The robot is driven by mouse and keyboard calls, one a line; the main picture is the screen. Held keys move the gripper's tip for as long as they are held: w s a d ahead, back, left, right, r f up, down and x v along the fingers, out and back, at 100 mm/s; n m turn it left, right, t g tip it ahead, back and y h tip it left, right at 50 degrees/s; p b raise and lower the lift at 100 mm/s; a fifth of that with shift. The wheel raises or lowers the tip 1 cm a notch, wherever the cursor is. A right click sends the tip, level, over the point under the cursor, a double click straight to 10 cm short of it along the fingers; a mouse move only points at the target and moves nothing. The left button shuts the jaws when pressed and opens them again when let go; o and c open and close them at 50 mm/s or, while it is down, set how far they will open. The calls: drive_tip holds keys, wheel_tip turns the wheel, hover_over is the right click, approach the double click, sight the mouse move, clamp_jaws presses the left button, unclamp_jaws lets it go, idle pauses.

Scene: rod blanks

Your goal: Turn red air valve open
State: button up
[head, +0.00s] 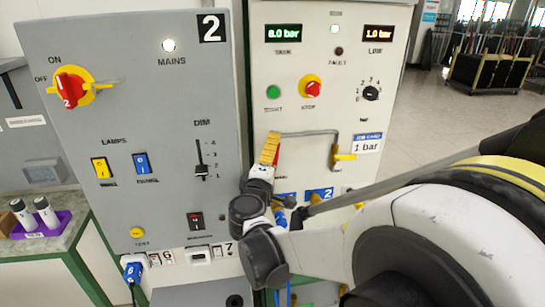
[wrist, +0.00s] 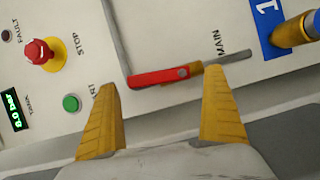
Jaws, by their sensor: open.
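The red air valve handle (wrist: 160,77) lies nearly level across the wrist view, on a grey pipe (wrist: 237,56) beside the word MAIN. My gripper (wrist: 160,80) is open, with one yellow finger toward each end of the red handle. The fingertips are close to the handle; I cannot tell whether they touch it. In the head view my gripper (head: 271,140) is at the left end of the bent pipe (head: 310,133) on the white panel. There the handle is mostly hidden by the fingers.
Near the gripper are a yellow-handled valve (head: 345,157) under the pipe, a red stop button (head: 311,86) and a green start button (head: 273,92). Blue number plates (head: 319,195) sit below. The grey panel (head: 130,110) with a red-yellow switch (head: 72,88) stands left.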

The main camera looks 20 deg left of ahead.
drive_tip(key=s+d, duration=0.1)
drive_tip(key=s, duration=1)
drive_tip(key=shift+d+r, duration=0.3)
drive_tip(key=shift+d, duration=0.1)
drive_tip(key=shift+c, duration=0.3)
